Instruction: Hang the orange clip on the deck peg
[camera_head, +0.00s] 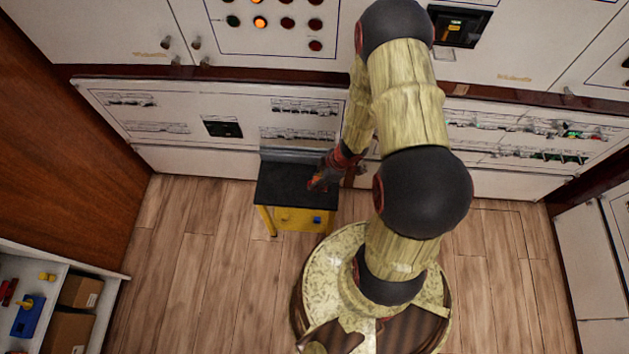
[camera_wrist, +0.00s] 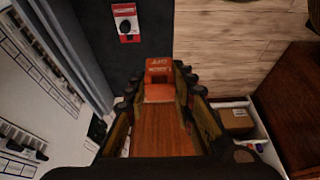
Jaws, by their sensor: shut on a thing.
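The orange clip (camera_wrist: 158,78) sits between the fingertips of my gripper (camera_wrist: 160,85) in the wrist view, with pale lettering on its face. My gripper is shut on it. In the head view my gripper (camera_head: 325,175) is over the right part of the dark deck (camera_head: 285,188) of a small yellow cart, and a bit of orange shows at its tip. The height above the deck is hard to tell. In the wrist view a red and white plate with a dark round thing (camera_wrist: 126,27) lies on the deck, apart from the clip. I cannot tell whether this is the peg.
The yellow cart (camera_head: 288,219) has a yellow knob and a blue one on its front. White breaker panels (camera_head: 215,105) stand close behind it. A shelf with cardboard boxes (camera_head: 80,291) is at the lower left. The wooden floor (camera_head: 190,260) left of the cart is clear.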

